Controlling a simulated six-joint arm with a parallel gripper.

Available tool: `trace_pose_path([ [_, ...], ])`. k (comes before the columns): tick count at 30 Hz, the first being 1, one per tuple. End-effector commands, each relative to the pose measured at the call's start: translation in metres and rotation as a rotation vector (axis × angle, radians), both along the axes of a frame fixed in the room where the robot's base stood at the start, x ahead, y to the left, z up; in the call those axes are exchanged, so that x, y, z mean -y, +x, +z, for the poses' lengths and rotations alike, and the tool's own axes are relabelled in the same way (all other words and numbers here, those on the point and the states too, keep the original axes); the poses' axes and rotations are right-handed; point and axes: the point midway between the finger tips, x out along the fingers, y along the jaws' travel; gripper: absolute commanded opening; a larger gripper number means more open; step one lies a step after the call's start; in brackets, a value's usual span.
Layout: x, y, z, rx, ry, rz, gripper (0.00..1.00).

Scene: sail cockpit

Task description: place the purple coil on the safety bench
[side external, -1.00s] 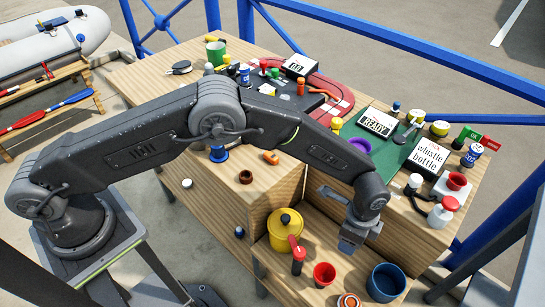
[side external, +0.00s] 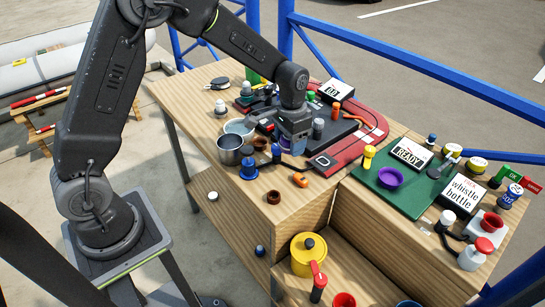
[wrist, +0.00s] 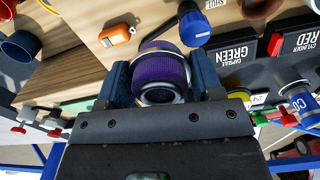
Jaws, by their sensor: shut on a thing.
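My gripper (side external: 291,143) is low over the upper wooden bench (side external: 345,197), near the front edge of its dark panel. In the wrist view its two blue-grey fingers are shut on a purple ribbed coil (wrist: 161,68) with a pale rim. In the side view a bit of purple (side external: 298,149) shows at the fingers, mostly hidden. I cannot tell whether the coil touches the surface below. A separate purple ring (side external: 390,177) lies on the green mat (side external: 375,194) to the right. No sign marks which surface is the safety bench.
A metal mug (side external: 230,151), a blue spool-like piece (side external: 249,168) and a brown ring (side external: 272,197) stand left of my gripper. An orange item (side external: 300,180) lies in front. The dark panel (side external: 335,131) behind holds several small pieces. A yellow pot (side external: 308,254) stands lower down.

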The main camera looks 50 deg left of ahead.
Motion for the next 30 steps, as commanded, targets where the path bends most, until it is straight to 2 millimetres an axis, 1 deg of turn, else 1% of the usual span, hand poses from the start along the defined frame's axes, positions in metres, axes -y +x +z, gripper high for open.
trace_pose_path([
  [1,-0.014,-0.007,0.002,0.001,0.000,0.042,0.33],
  [4,-0.029,-0.017,0.003,0.001,0.000,0.095,0.33],
  [7,-0.038,-0.023,0.003,0.000,0.000,0.124,0.33],
  [11,-0.040,-0.025,0.004,0.000,0.000,0.133,0.33],
  [14,-0.040,-0.024,0.005,0.001,0.000,0.132,0.33],
  [17,-0.040,-0.024,0.012,0.003,0.000,0.131,0.33],
  [25,-0.039,-0.023,0.058,0.006,0.000,0.130,0.33],
  [27,-0.023,-0.018,0.054,-0.001,0.000,0.130,0.33],
  [30,-0.002,-0.011,0.054,0.000,0.000,0.140,0.33],
])
